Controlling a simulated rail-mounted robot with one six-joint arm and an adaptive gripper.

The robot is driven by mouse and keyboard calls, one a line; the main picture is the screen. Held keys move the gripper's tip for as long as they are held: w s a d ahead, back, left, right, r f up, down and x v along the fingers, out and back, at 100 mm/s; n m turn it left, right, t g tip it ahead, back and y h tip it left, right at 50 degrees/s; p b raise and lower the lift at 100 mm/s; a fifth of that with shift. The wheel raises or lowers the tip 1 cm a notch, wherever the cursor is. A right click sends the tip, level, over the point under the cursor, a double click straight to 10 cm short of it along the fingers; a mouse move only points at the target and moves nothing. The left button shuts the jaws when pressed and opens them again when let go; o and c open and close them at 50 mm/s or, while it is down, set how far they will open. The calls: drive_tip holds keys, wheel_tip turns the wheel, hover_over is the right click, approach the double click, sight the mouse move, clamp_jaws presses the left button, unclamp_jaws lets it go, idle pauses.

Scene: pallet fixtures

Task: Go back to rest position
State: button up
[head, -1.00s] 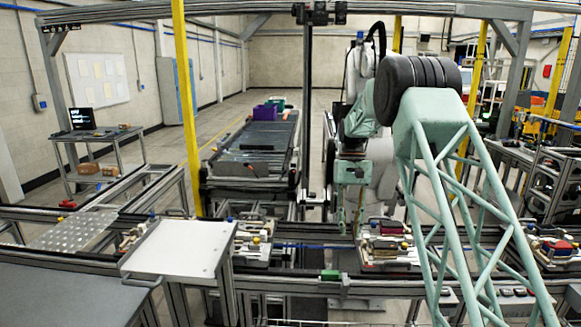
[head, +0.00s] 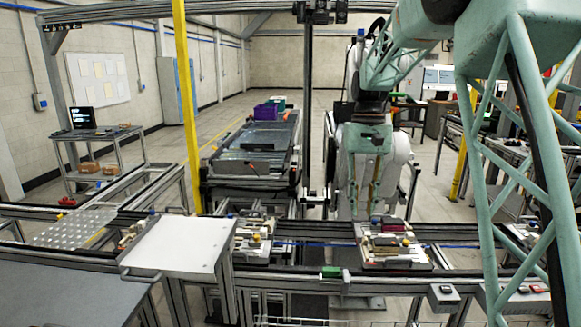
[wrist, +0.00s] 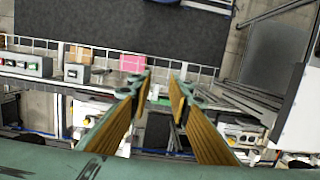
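My gripper (head: 363,212) hangs pointing down above the rail line in the head view, in front of a white robot. Its two fingers are apart. In the wrist view, the fingers (wrist: 161,93), with tan inner faces, stand apart with nothing held between them. A pallet fixture (head: 392,243) with red, yellow and white parts lies on the rails just right of and below the gripper. Another fixture (head: 252,238) lies further left.
A white tray-like panel (head: 178,245) stands at the front left. A green box (head: 331,272) sits on the front rail. A yellow post (head: 188,110) rises at the left. A conveyor (head: 257,145) with purple bins (head: 266,111) stands behind. In the wrist view, a pink block (wrist: 132,63) lies near a dark surface (wrist: 140,25).

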drive_tip(key=s+r+t+b, duration=0.2)
drive_tip(key=s+r, duration=0.3)
drive_tip(key=s, duration=0.8)
drive_tip(key=s+r+t+b, duration=0.1)
drive_tip(key=s+r, duration=0.4)
drive_tip(key=s, duration=0.8)
drive_tip(key=s+f+t+b, duration=0.1)
drive_tip(key=s+f, duration=0.3)
drive_tip(key=s, duration=0.8)
drive_tip(key=s+f+t+b, duration=0.1)
drive_tip(key=s+f, duration=0.3)
drive_tip(key=s, duration=0.8)
drive_tip(key=shift+s+f+t+b, duration=0.2)
drive_tip(key=shift+t+b, duration=0.2)
drive_tip(key=shift+b, duration=0.15)
drive_tip(key=shift+d+r, duration=0.1)
